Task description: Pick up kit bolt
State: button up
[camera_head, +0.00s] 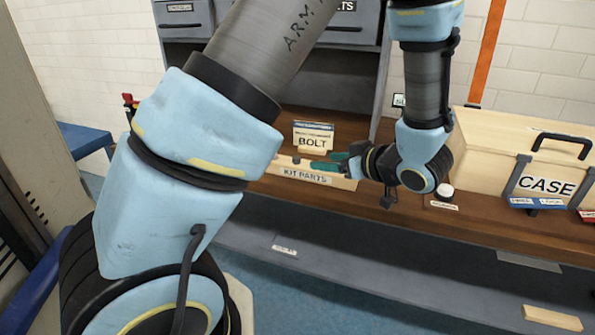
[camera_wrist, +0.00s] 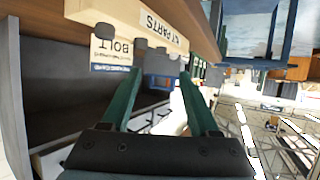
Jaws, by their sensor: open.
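The kit parts tray (camera_head: 305,177) is a pale wooden holder with a "KIT PARTS" label, on the brown bench; it shows upside down at the top of the wrist view (camera_wrist: 125,12). A white "BOLT" card (camera_head: 313,139) stands behind it and also shows in the wrist view (camera_wrist: 111,50). My gripper (camera_head: 328,162) has teal fingers, reaching in from the right at the tray and card. In the wrist view my gripper (camera_wrist: 160,73) is open, its fingers spread. Small dark grey shapes (camera_wrist: 160,53) lie near the fingertips; I cannot tell whether one is the bolt.
A wooden case (camera_head: 535,160) with a black handle stands on the bench at right. Grey cabinet drawers (camera_head: 184,18) hang above. An orange post (camera_head: 487,50) rises behind.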

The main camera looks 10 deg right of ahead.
aim_at(298, 158)
jog(key=shift+a+f, duration=0.2)
jog(key=shift+a, duration=0.05)
jog(key=w+a, duration=0.1)
jog(key=w+a+f, duration=0.1)
jog(key=w, duration=0.1)
jog(key=shift+f+y+p, duration=0.15)
jog(key=shift+y+p, duration=0.15)
jog(key=shift+w+d+p+x, duration=0.1)
jog(key=shift+p+x, duration=0.15)
jog(key=shift+x, duration=0.8)
jog(key=shift+w+d+p+x, duration=0.1)
jog(key=shift+p+x, duration=0.1)
jog(key=shift+x, duration=0.8)
jog(key=shift+w+d+p+x, duration=0.15)
jog(key=shift+p+x, duration=0.1)
jog(key=shift+x, duration=0.8)
grip_shut()
